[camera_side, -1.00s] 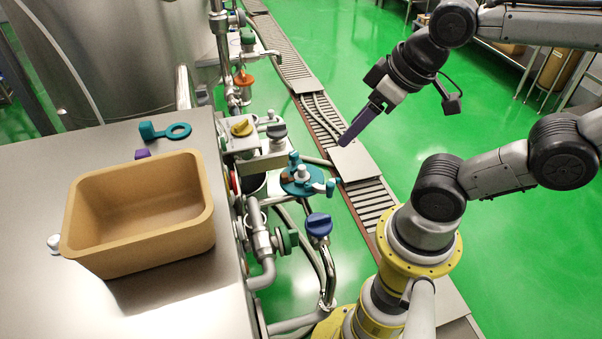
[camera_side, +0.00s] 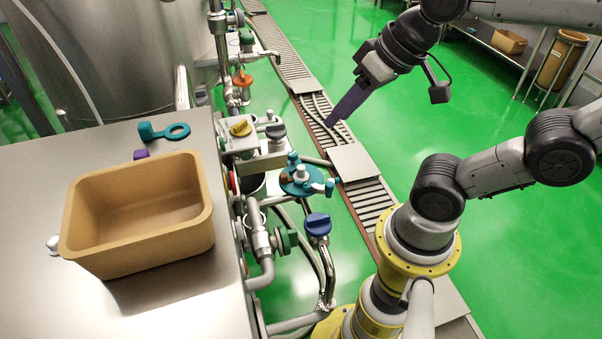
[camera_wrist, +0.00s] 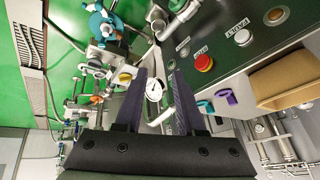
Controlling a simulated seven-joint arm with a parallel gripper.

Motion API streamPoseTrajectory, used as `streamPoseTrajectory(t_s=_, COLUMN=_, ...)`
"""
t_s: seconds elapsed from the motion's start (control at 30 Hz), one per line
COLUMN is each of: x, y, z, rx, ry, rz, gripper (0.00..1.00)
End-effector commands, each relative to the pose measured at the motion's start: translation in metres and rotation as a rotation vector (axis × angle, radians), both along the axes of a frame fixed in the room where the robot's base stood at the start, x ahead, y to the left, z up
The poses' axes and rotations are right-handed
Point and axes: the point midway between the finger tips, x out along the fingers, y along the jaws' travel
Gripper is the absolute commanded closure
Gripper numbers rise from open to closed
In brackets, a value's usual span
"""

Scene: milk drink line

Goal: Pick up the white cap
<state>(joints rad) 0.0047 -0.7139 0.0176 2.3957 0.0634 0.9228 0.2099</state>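A small white piece (camera_side: 53,243), which looks like the white cap, lies on the steel tabletop (camera_side: 100,310). It is against the left side of the tan bin (camera_side: 137,248), which partly hides it. I cannot make it out in the wrist view. My gripper (camera_side: 332,122) is high over the conveyor, far to the right of the white piece. Its two dark purple fingers stand apart in the wrist view (camera_wrist: 156,72), with nothing held between them.
A teal ring-handled piece (camera_side: 165,131) and a purple piece (camera_side: 141,154) lie behind the bin. Pipes and valves, with a blue knob (camera_side: 318,224) and a yellow knob (camera_side: 241,127), stand between the table and the conveyor (camera_side: 352,160). The front tabletop is clear.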

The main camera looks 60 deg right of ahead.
Motion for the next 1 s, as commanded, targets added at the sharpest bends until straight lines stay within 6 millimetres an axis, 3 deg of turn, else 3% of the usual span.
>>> streamPoseTrajectory(t_s=0.23, x=0.067, y=-0.01, z=0.013, rx=0.187, ry=0.113, rz=-0.291, gripper=0.61)
streamPoseTrajectory(t_s=0.47, x=0.144, y=-0.054, z=-0.012, rx=0.357, ry=0.26, rz=-0.621, gripper=0.61)
streamPoseTrajectory(t_s=0.6, x=0.182, y=-0.096, z=-0.048, rx=0.454, ry=0.355, rz=-0.822, gripper=0.61)
streamPoseTrajectory(t_s=0.73, x=0.205, y=-0.141, z=-0.094, rx=0.535, ry=0.444, rz=-0.995, gripper=0.61)
streamPoseTrajectory(t_s=0.87, x=0.212, y=-0.187, z=-0.148, rx=0.606, ry=0.532, rz=-1.146, gripper=0.61)
streamPoseTrajectory(t_s=1.0, x=0.201, y=-0.224, z=-0.203, rx=0.658, ry=0.616, rz=-1.255, gripper=0.61)
